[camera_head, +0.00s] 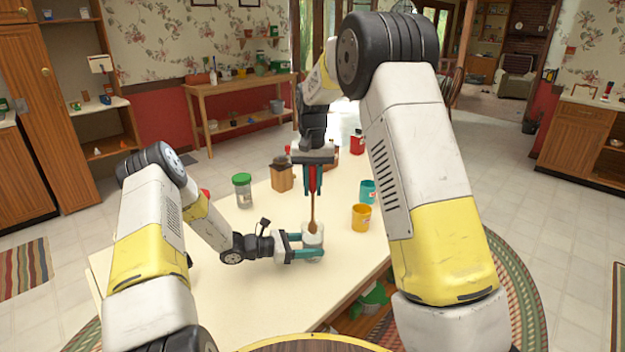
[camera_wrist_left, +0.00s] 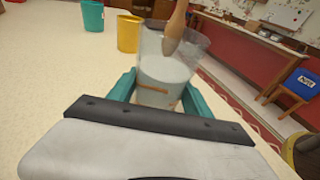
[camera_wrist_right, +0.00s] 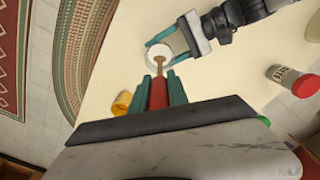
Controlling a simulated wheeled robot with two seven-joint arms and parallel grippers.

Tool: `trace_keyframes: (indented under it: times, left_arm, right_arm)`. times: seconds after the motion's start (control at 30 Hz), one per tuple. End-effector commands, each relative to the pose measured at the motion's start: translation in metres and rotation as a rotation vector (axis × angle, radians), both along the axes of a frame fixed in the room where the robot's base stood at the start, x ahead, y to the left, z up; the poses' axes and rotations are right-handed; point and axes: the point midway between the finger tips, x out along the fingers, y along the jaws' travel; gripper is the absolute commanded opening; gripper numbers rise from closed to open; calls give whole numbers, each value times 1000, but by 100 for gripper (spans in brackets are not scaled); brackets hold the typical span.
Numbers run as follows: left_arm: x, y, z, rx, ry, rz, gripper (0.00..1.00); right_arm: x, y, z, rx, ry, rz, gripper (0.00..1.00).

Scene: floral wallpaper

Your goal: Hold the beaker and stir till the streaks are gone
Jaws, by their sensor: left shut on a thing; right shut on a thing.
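The clear beaker (camera_head: 314,240) stands upright on the table with pale, cloudy liquid in it. My left gripper (camera_head: 308,246) is shut around its sides. In the left wrist view the beaker (camera_wrist_left: 165,80) shows orange-brown marks low on its side; I cannot tell whether they are streaks or print. My right gripper (camera_head: 314,182) is above, shut on the red handle of a wooden stirrer (camera_head: 313,212) that points down. The stirrer's wooden end (camera_wrist_left: 174,35) is inside the beaker's rim and looks close above the liquid. The right wrist view shows the red handle (camera_wrist_right: 158,94) between the fingers.
A yellow cup (camera_head: 361,218) and a teal cup (camera_head: 367,190) stand right of the beaker. A green-lidded jar (camera_head: 243,190) and a brown block-like holder (camera_head: 282,176) stand behind. A red container (camera_head: 357,142) is farther back. The table (camera_head: 225,290) is clear at the front left.

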Motion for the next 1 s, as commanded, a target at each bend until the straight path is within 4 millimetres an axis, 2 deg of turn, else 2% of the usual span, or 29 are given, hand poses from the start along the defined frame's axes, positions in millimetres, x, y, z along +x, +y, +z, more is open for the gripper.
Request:
trace_keyframes:
  times: [0.7, 1.0]
  left_arm:
    - [0, 0, 0, 0, 0, 0, 19]
    - [0, 0, 0, 0, 0, 0, 19]
  right_arm:
    - [0, 0, -57, 0, 2, 0, 0]
    - [0, 0, -67, 0, 0, 0, 0]
